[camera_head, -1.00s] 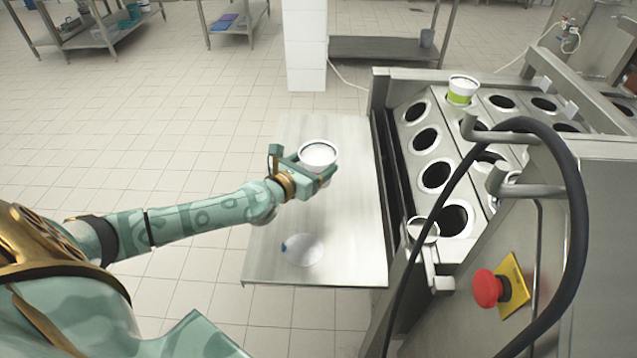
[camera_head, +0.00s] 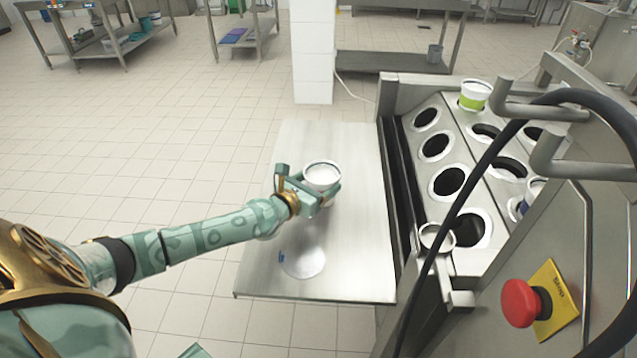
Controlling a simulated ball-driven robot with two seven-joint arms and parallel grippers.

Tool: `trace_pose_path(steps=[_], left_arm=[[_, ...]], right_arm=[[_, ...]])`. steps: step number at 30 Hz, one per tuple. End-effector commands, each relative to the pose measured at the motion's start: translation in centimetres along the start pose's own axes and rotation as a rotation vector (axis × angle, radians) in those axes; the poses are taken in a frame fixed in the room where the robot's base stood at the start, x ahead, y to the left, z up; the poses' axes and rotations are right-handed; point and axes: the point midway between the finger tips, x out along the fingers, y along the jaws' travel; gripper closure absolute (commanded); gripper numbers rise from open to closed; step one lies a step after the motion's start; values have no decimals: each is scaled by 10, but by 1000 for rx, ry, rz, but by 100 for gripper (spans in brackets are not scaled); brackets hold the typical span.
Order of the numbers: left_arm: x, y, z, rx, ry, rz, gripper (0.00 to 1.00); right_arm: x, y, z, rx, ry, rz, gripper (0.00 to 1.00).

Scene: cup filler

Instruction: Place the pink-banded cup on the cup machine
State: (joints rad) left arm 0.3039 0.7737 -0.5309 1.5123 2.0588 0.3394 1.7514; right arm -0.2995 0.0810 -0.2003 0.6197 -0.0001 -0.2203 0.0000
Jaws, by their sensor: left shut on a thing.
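My left gripper (camera_head: 311,192) is shut on a white cup (camera_head: 321,176) and holds it upright over the steel side table (camera_head: 350,255). The cup's open top faces up. Its side is mostly hidden by the fingers, and I cannot make out a pink band. The cup machine (camera_head: 405,90) stands to the right of the table, with rows of dark round holes in its sloped top. The held cup is apart from the machine, left of its near edge. My right gripper is not in view.
A green-banded cup (camera_head: 475,95) sits in a far machine hole. Another cup (camera_head: 532,190) is partly hidden at right. A metal ring holder (camera_head: 437,238) juts from the front. A black hose (camera_head: 466,190) and red button (camera_head: 521,303) are nearby. A pale disc (camera_head: 302,262) shows on the table.

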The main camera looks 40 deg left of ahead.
Motion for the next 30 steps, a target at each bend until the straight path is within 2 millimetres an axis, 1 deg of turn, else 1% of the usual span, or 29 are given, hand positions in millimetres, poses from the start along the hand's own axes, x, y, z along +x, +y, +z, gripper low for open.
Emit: trace_pose_path(steps=[1, 2, 3, 11, 14, 17, 24, 27, 30], left_arm=[[0, 0, -3, 0, 1, 0, 25], [0, 0, -2, 0, 1, 0, 16], [0, 0, -1, 0, 0, 0, 5], [0, 0, -1, 0, 0, 0, 5], [-1, 0, 7, 1, -2, 0, 5], [-17, 0, 4, 1, 2, 0, 5], [-75, 0, 3, 0, 4, -1, 5], [-95, 0, 4, 2, 3, -1, 5], [-109, 0, 3, 1, 2, 0, 5]], right_arm=[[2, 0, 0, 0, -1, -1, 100], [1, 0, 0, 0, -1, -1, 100], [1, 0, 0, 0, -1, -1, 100], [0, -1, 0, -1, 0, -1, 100], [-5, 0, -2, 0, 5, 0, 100], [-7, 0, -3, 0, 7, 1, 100], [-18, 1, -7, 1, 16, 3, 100], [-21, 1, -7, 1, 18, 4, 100], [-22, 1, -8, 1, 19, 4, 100]])
